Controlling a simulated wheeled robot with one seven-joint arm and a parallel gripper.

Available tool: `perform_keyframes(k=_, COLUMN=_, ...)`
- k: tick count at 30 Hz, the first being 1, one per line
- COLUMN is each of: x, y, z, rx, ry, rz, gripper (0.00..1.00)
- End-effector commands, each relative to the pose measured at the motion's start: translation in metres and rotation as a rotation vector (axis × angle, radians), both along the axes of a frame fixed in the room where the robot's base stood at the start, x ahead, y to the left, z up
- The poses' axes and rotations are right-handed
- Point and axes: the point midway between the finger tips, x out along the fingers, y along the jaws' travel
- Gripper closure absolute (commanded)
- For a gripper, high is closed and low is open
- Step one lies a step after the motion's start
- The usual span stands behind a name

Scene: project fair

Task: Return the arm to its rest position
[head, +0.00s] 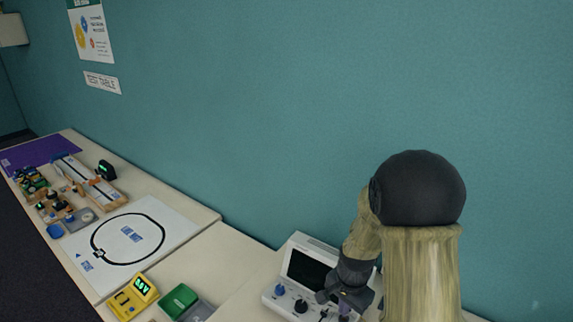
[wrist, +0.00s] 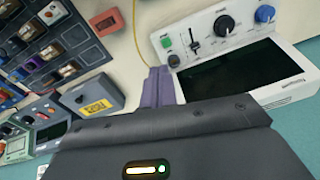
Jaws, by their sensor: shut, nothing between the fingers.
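My gripper (wrist: 158,86) shows in the wrist view with its purple-grey fingers together and nothing between them. It hangs beside a white device (wrist: 286,36) with a dark screen, a black knob, a blue knob, a slider and a green button. In the head view my gripper (head: 346,300) is at the lower right, in front of the same white device (head: 318,246), partly covering its right side. Whether the fingers touch the device cannot be told. My arm rises to the right of the device.
A yellow device (head: 132,297) and a green-and-grey box (head: 182,301) stand left of the white device. A white mat (head: 172,222) with a black loop lies farther left. A teal wall (head: 300,110) runs behind the tables. In the wrist view, a dark rack (wrist: 62,45) holds several parts.

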Motion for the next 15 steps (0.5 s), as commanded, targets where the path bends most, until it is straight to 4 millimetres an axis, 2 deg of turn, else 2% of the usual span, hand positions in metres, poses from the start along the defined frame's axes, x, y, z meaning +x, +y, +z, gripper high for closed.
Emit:
perform_keyframes(k=6, x=-0.042, y=0.0, z=0.034, rx=-0.031, ry=-0.073, rz=0.322, gripper=1.0)
perform_keyframes(k=15, x=-0.101, y=-0.001, z=0.06, rx=-0.112, ry=-0.149, rz=0.728, gripper=1.0)
